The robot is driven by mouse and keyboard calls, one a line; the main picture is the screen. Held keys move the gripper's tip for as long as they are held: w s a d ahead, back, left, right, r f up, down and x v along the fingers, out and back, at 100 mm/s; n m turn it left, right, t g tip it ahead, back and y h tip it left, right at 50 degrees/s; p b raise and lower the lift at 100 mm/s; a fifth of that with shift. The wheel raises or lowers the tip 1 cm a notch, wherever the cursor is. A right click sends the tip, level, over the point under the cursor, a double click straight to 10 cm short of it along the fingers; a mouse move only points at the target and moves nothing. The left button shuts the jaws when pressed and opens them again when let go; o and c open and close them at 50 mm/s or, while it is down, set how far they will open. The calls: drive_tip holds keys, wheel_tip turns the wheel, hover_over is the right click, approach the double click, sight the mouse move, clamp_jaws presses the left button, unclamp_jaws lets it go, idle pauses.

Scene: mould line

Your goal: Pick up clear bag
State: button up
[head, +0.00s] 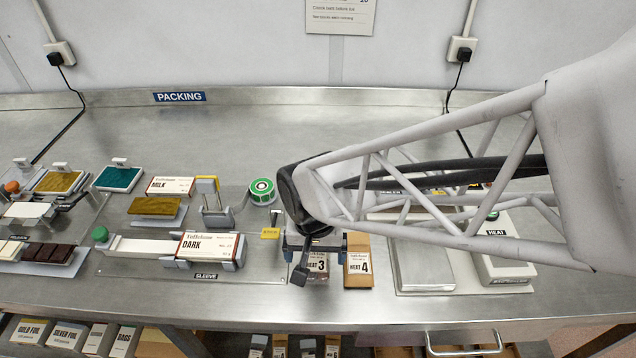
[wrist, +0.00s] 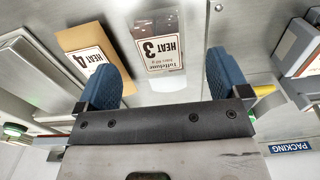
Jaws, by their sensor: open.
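A clear bag (head: 319,276) with a white "HEAT 3" label lies near the front edge of the steel bench. In the wrist view the bag (wrist: 160,52) lies between and beyond my two blue fingers, with something dark showing through it at its far end. My gripper (head: 316,250) is open above the bag, and its fingers (wrist: 165,65) stand apart with nothing between them in contact. In the head view my arm and gripper hide the back part of the bag.
A brown "HEAT 4" bag (head: 358,262) lies close to the right. The "DARK" carton (head: 209,246) sits in the sleeve fixture to the left. A green tape roll (head: 262,191) stands behind. A scale-like plate (head: 424,268) and a white heat unit (head: 505,262) stand farther right.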

sight(316, 265)
drive_tip(key=shift+f, duration=2)
drive_tip(key=shift+c, duration=0.4)
drive_tip(key=c, duration=0.9)
